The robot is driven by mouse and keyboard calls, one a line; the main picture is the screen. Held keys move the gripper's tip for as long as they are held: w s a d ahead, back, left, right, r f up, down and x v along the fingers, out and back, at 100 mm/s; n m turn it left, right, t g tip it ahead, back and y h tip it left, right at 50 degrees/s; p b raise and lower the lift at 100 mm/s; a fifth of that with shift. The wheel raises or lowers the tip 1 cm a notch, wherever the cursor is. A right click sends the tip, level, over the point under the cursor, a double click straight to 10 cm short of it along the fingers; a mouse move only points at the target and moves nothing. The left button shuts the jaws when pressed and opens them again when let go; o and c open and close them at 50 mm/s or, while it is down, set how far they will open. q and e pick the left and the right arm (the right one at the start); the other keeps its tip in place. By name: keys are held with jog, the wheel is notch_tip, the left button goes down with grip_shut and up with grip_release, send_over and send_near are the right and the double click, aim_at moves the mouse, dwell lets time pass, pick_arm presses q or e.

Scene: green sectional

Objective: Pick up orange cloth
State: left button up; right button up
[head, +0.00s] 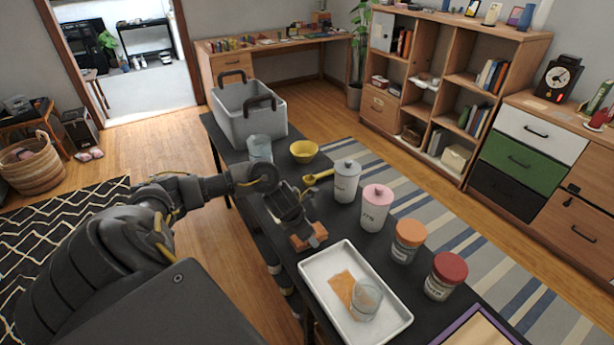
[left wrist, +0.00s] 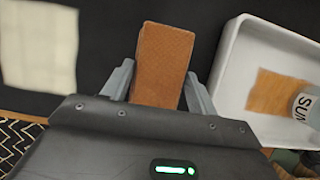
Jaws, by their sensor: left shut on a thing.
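My right gripper is not in view.
A white tray (head: 315,271) nearby holds a flat orange-tan patch (head: 342,287) and a glass jar (head: 366,300). Several lidded jars, a yellow bowl (head: 304,151) and a grey bin (head: 226,108) stand on the dark table. A pale square (left wrist: 40,45) lies left in the wrist view.

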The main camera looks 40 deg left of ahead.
pick_arm(q)
jog(key=shift+r+p, duration=0.3)
jog(key=shift+r, duration=0.05)
notch_tip(320, 180, up, 3)
jog(key=shift+w+f, duration=0.1)
jog(key=shift+f, duration=0.1)
jog(key=s+d+r+p, duration=0.3)
jog(key=s+d+r, duration=0.3)
jog(key=s+r, duration=0.4)
jog(key=shift+s+d+p, duration=0.3)
jog(key=shift+s+d, duration=0.1)
jog(key=shift+s, duration=0.75)
